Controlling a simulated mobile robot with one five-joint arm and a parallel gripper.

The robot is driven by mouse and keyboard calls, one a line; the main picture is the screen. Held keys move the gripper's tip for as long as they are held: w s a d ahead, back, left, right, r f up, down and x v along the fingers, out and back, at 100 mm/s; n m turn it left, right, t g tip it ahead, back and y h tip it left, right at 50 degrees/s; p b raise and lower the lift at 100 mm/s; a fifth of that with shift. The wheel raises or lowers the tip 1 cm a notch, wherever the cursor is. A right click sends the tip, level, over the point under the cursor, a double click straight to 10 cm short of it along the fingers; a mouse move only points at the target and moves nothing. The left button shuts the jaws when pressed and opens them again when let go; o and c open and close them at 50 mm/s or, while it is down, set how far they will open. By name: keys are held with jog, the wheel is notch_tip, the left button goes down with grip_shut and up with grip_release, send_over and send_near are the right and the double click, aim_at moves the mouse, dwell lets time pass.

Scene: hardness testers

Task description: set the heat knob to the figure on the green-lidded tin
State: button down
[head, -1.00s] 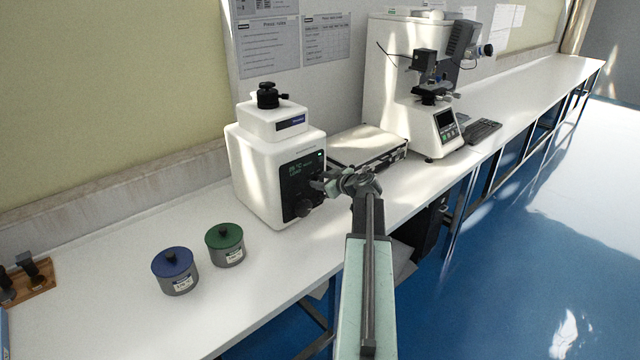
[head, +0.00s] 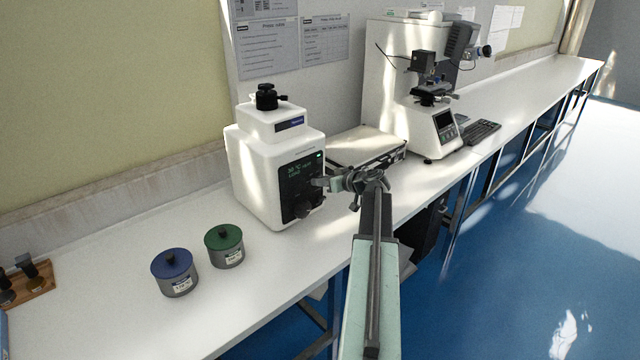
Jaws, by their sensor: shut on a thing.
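The green-lidded tin (head: 225,247) stands on the bench, its white label too small to read. A white heating unit (head: 262,185) stands behind it to the right, with a dark front panel and small green figures on its display (head: 296,172). The dark round heat knob (head: 303,208) is low on that panel, partly hard to make out against it. My gripper (head: 322,184) is at the panel's right side, small and partly blended with it. It is shut on the knob, though the contact itself is not clear.
A blue-lidded tin (head: 175,272) stands left of the green one. A flat silver-edged device (head: 366,150) lies right behind my gripper, with a white hardness tester (head: 395,85) beyond. The bench front (head: 250,310) is clear.

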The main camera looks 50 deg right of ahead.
jog(key=shift+w+d+m+t+y+b, duration=0.1)
jog(key=shift+m+t+y+b, duration=0.1)
jog(key=shift+m+y+b, duration=0.75)
jog(key=shift+w+d+m+t+y+b, duration=0.1)
jog(key=shift+m+t+y+b, duration=0.3)
jog(key=shift+m, duration=1.05)
jog(key=shift+y, duration=0.35)
jog(key=c, duration=1.1)
grip_release()
jog(key=shift+f, duration=0.1)
jog(key=shift+c, duration=0.2)
jog(key=shift+s, duration=0.1)
jog(key=p+v, duration=0.2)
jog(key=v, duration=0.5)
jog(key=shift+s, duration=0.3)
